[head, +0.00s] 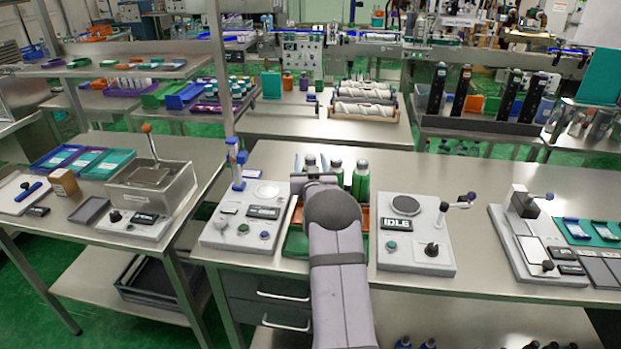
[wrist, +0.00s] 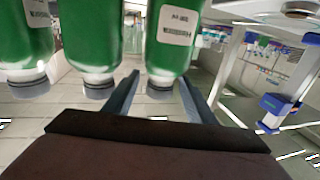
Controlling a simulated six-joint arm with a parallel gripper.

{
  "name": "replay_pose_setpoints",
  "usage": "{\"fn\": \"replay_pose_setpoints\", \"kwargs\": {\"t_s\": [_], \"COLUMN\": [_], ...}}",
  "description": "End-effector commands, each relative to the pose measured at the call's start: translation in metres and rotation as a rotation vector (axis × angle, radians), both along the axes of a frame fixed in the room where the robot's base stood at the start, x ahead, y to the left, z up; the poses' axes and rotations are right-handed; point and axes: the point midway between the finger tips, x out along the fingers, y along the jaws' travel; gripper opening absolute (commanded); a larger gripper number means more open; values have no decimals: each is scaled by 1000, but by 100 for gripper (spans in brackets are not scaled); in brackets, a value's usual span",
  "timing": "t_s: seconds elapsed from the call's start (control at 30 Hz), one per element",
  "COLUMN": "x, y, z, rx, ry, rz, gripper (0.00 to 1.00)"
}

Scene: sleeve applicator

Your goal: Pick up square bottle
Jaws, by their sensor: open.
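Three green bottles with grey caps stand in a row just beyond my gripper in the head view: one at the left (head: 310,161), one in the middle (head: 335,167) and one at the right (head: 360,182). In the wrist view the picture is upside down. There, the bottle at the right (wrist: 172,42), with a white label, has its cap between my two fingers. The middle bottle (wrist: 90,38) and the left one (wrist: 22,45) are outside them. My gripper (wrist: 160,90) is open; finger contact is unclear. I cannot tell which bottle is square. My arm hides their lower parts.
A panel with a blue clamp post (head: 237,165) stands left of the bottles. A device reading IDLE (head: 415,235) stands to the right. Orange and green trays (head: 297,240) lie partly under my arm. The neighbouring bottles are close to my fingers.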

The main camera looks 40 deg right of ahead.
Motion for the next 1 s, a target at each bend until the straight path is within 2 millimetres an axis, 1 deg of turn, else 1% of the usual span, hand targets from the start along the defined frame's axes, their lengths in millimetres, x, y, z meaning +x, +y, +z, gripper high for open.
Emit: {"fn": "replay_pose_setpoints", "kwargs": {"t_s": [0.3, 0.33, 0.37, 0.4, 0.47, 0.5, 0.53, 0.87, 1.0], "x": [2, 2, 2, 2, 2, 2, 2, 2, 3], "y": [-1, -1, -1, -1, -1, -1, -1, -1, -2], "z": [0, 0, 0, 0, 0, 0, 0, 3, 12], "rx": [1, 1, 1, 0, 0, 0, 0, -3, -4], "ry": [1, 1, 1, 0, 0, 0, 0, -4, -6], "rz": [0, 0, 0, 0, 0, 0, 0, 0, 0], "gripper": [51, 46, 39, 29, 15, 5, 0, 0, 0]}}
